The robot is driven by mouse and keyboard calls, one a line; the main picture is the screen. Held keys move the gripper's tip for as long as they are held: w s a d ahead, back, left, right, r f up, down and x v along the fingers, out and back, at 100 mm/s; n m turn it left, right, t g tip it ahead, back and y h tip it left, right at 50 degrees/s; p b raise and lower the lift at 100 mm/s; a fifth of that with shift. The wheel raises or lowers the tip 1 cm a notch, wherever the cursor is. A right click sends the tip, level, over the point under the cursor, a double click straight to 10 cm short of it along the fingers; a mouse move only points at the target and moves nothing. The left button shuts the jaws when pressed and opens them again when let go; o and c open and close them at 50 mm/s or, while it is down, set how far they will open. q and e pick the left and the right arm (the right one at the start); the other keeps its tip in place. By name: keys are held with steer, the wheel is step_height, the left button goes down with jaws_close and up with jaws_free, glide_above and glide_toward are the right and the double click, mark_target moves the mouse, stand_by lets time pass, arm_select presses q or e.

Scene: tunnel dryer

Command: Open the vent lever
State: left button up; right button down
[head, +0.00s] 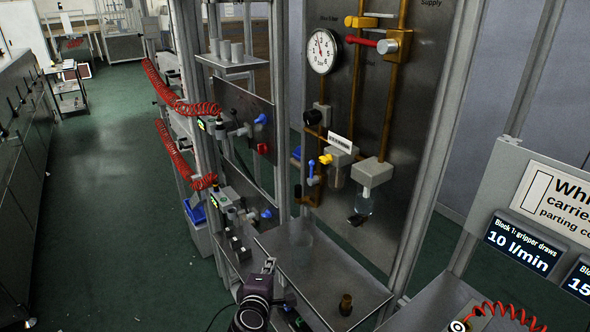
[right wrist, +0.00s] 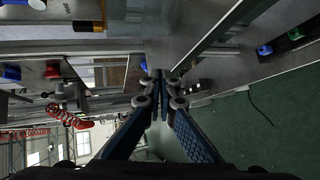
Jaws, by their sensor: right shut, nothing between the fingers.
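A panel (head: 345,120) carries several handles, and none is readably marked as the vent lever. A red lever (head: 362,41) lies across the pipe at the top. A yellow handle (head: 325,159) and a blue handle (head: 312,173) sit lower, beside a grey labelled block (head: 341,150). My right gripper (right wrist: 163,78) is shut and empty, its fingertips together in the right wrist view. In the head view my right arm is low in the middle, below and left of these handles, with the gripper apart from them. My left gripper is out of view.
Red coiled hoses (head: 178,100) hang at the left. A round gauge (head: 322,51) is high on the panel. Green floor (head: 110,230) is open at the left.

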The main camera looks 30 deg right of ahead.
mark_target(311, 169)
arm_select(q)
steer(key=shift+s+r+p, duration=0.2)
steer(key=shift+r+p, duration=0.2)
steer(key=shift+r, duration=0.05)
arm_select(e)
steer(key=s+d+r+m+h, duration=0.1)
steer(key=d+r+h, duration=0.1)
steer(key=r, duration=0.8)
steer(key=s+d+r+m+h, duration=0.1)
steer(key=d+r+m+h, duration=0.1)
steer(key=r, duration=0.9)
steer(key=shift+d+r+h, duration=0.25)
steer(key=shift+d+h, duration=0.05)
steer(key=shift+h, duration=0.5)
steer(key=shift+s, duration=0.1)
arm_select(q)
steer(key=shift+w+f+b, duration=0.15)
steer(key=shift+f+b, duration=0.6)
arm_select(e)
steer(key=x, duration=1.4)
steer(key=shift+w, duration=0.2)
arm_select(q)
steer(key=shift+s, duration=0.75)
arm_select(e)
steer(key=shift+a+r+n, duration=0.1)
steer(key=shift+n, duration=0.3)
